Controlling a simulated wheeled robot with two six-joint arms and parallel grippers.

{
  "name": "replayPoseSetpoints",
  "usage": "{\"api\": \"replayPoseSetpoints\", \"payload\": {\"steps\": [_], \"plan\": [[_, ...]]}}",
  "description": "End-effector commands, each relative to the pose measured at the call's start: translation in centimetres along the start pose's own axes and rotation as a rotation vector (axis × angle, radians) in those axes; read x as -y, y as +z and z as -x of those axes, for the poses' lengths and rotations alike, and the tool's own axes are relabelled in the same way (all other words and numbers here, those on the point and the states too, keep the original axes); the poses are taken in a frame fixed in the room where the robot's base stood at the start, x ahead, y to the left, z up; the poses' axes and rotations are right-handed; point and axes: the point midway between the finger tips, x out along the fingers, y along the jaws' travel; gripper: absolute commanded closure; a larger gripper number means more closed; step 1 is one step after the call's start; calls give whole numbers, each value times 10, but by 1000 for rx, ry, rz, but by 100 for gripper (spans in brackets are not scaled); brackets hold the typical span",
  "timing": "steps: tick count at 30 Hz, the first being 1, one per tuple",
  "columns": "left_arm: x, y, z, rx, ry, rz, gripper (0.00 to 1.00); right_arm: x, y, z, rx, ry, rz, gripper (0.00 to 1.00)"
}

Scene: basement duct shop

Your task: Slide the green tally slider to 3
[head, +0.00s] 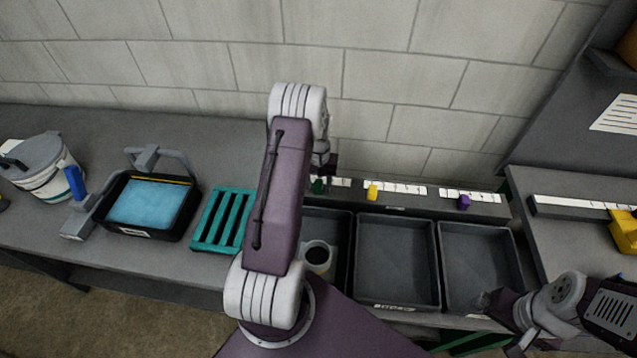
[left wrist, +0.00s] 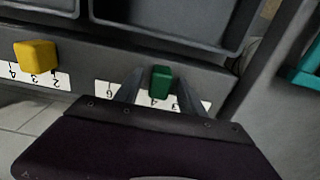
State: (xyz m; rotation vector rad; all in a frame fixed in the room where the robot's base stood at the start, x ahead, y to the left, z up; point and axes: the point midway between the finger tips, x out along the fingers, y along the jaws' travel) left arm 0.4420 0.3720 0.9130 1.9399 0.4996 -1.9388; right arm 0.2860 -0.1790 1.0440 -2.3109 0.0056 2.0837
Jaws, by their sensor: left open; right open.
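The green tally slider (left wrist: 160,83) sits on the rail in front of its white number strip (left wrist: 108,89). In the left wrist view the strip is upside down, with a 6 to the left of the slider; a digit like a 4 shows just below it. My left gripper (left wrist: 158,92) is open, with one finger on each side of the slider; I cannot tell whether either touches it. In the head view the green slider (head: 318,186) is partly hidden by my left gripper (head: 324,172). My right gripper (head: 490,300) is open at the lower right, by the right bin.
A yellow slider (head: 372,192) and a purple slider (head: 464,202) sit on strips along the same rail. Dark bins (head: 397,260) stand in front of it. A teal rack (head: 222,220), a tray with a blue pad (head: 148,203) and a bucket (head: 45,175) stand left.

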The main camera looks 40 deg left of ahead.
Motion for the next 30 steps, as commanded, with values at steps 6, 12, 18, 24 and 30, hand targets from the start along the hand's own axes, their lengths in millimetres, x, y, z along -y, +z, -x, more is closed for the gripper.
{"api": "replayPoseSetpoints", "payload": {"steps": [6,12,18,24,30], "plan": [[0,0,0,0,0,0,58,0,0,0,0,0,0,7],[0,0,0,0,0,0,100,0,0,0,0,0,0,7],[0,0,0,1,0,0,100,0,0,0,0,0,0,7],[0,0,0,1,0,0,100,0,0,0,0,0,0,7],[0,0,0,1,0,0,100,0,0,0,0,0,0,7]]}}
